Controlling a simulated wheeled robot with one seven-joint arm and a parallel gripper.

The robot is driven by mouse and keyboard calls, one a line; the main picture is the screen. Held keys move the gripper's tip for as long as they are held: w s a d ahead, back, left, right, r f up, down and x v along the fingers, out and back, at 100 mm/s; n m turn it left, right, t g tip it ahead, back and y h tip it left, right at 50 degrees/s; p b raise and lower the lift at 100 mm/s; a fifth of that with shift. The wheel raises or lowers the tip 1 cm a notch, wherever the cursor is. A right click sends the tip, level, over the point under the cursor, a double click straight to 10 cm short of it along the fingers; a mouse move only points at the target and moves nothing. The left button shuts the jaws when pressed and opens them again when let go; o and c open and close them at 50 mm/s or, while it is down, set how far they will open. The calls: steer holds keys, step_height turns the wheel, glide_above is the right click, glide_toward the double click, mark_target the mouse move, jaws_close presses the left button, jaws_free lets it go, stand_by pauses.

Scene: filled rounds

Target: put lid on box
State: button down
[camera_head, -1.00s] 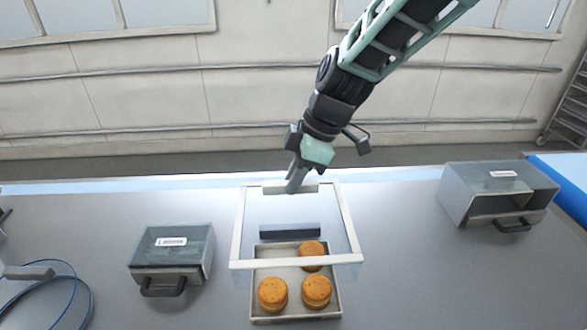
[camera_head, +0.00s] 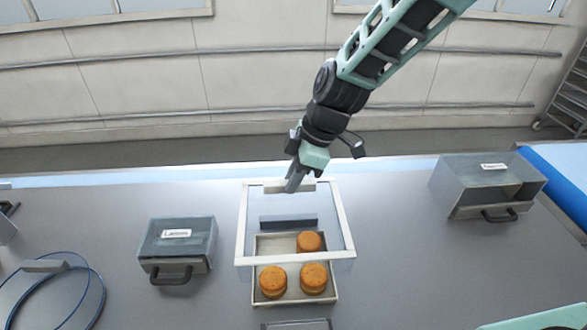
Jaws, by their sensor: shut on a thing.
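The lid (camera_head: 351,236) is a clear panel in a pale rectangular frame. My gripper (camera_head: 293,186) is shut on its far edge. The box (camera_head: 263,246) is a shallow pale open tray on the table, holding three orange-brown rounds: one at the back right (camera_head: 308,242) and two in front (camera_head: 273,280) (camera_head: 314,279). In the picture the lid overlaps the back part of the box. The rear round shows through it, and the front rounds lie nearer than its front bar. I cannot tell the height of the lid above the box.
A grey container with a dark handle and label (camera_head: 177,245) stands to the left, and a larger one (camera_head: 487,186) to the right. A blue cable loop (camera_head: 100,292) lies at the far left. The table between the lid and both containers is clear.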

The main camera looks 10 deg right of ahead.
step_height(320, 180, down, 14)
steer(key=b, duration=1)
steer(key=shift+r, duration=0.25)
steer(key=shift+f+b, duration=0.25)
steer(key=shift+b, duration=0.35)
stand_by(1.3)
steer(key=c, duration=0.8)
jaws_free()
steer(key=shift+o, duration=0.2)
steer(key=shift+r, duration=0.15)
steer(key=shift+r+p, duration=2.05)
steer(key=shift+r, duration=1.4)
